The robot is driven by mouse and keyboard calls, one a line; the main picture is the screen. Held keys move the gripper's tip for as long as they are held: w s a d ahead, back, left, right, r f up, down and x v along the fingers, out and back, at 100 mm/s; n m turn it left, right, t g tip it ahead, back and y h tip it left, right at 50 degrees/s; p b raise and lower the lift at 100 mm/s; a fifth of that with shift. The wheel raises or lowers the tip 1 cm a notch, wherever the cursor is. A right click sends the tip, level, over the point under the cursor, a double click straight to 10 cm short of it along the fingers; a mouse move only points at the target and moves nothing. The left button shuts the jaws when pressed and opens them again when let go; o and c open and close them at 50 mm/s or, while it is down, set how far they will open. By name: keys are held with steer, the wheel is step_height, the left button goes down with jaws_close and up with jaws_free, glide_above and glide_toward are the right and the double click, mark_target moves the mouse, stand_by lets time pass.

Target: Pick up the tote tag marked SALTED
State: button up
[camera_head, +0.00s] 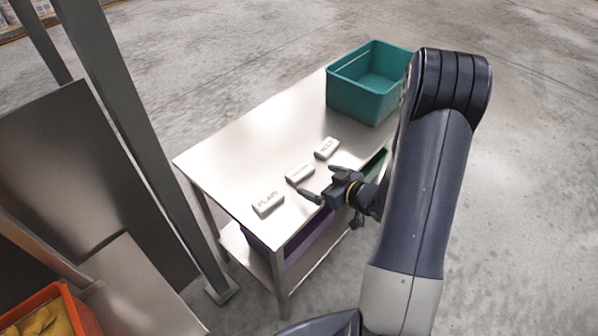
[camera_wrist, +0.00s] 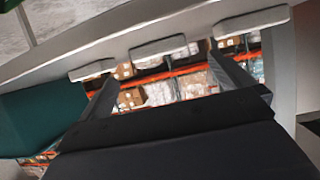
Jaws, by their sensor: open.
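Three pale tags lie in a row on the metal table. The nearest tag (camera_head: 268,202) reads PLAIN. The lettering on the middle tag (camera_head: 300,173) and the far tag (camera_head: 326,148) is too small to read surely, so I cannot tell which is SALTED. My gripper (camera_head: 320,182) is open and empty, fingers spread, by the table's right edge beside the middle tag. In the wrist view my gripper (camera_wrist: 160,70) shows with its fingers apart. The middle tag (camera_wrist: 165,47) lies between and beyond them there, with a tag on either side.
A teal bin (camera_head: 352,98) stands at the table's far end. The table top (camera_head: 235,150) is clear left of the tags. A grey post (camera_head: 135,130) rises left of the table. An orange bin (camera_head: 45,300) sits at lower left.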

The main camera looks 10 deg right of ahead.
mark_target(304, 174)
steer(key=x, duration=0.7)
steer(key=shift+w+f, duration=0.1)
steer(key=shift+w, duration=0.15)
steer(key=shift+c, duration=0.2)
steer(key=c, duration=1)
